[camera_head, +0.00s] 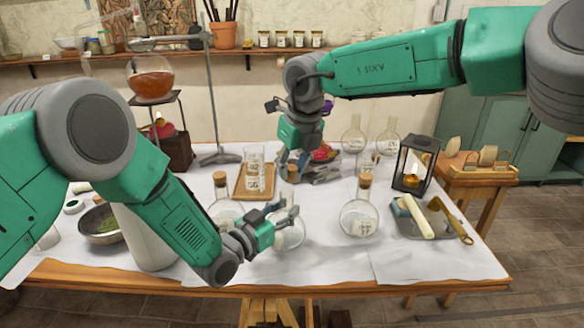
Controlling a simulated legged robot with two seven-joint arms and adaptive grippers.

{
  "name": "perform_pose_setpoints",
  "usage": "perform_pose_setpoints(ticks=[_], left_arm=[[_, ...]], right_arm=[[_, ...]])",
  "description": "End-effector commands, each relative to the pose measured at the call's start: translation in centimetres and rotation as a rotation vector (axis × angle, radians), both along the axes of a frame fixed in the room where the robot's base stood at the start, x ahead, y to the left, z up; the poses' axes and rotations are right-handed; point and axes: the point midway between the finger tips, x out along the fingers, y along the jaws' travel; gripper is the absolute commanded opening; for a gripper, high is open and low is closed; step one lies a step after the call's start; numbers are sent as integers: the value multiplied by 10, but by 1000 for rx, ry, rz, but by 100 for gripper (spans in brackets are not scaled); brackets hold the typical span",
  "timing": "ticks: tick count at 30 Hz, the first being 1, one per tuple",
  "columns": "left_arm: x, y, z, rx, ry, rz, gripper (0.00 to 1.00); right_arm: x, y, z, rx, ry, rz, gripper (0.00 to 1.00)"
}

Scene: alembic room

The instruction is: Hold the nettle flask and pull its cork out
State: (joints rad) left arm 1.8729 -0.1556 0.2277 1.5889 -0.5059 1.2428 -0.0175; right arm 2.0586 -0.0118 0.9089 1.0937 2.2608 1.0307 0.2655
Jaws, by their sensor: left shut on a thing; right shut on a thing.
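A round clear flask (290,238) is at the middle front of the white-covered table. My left gripper (284,218) is shut on it at the neck. Its label cannot be read, so I cannot tell by name that it is the nettle flask. My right gripper (296,168) is above it, shut on a brown cork (292,173). The cork is well above the flask's round body.
A corked flask (360,217) stands to the right and another (220,205) to the left, close to my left gripper. A wooden tray (240,192) with a glass beaker (255,172), a lantern (413,165), a grey tray (410,230) and a bowl (98,233) also stand on the table.

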Motion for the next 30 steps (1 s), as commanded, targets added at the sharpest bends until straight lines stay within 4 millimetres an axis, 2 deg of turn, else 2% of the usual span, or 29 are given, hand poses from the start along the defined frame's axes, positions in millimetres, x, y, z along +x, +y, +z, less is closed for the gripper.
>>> perform_pose_setpoints(ticks=[3, 4, 6, 15, 19, 30], left_arm=[[-2, -1, -3, 1, 7, -3, 0], [-2, -1, -3, 1, 7, -3, 29], [-2, -1, -3, 2, 7, -3, 50], [-1, 0, -1, 1, 2, -1, 50], [-7, 6, -1, 1, 3, 0, 50], [-64, 54, -2, 1, 6, 0, 50]], right_arm=[[0, 0, 0, 0, 0, 0, 0], [0, 0, 0, 0, 0, 0, 0], [0, 0, 0, 0, 0, 0, 0], [-1, 0, 0, 1, -1, 0, 0], [-1, 0, 0, 1, -1, 0, 0], [0, 0, 0, 0, 0, 0, 0]])
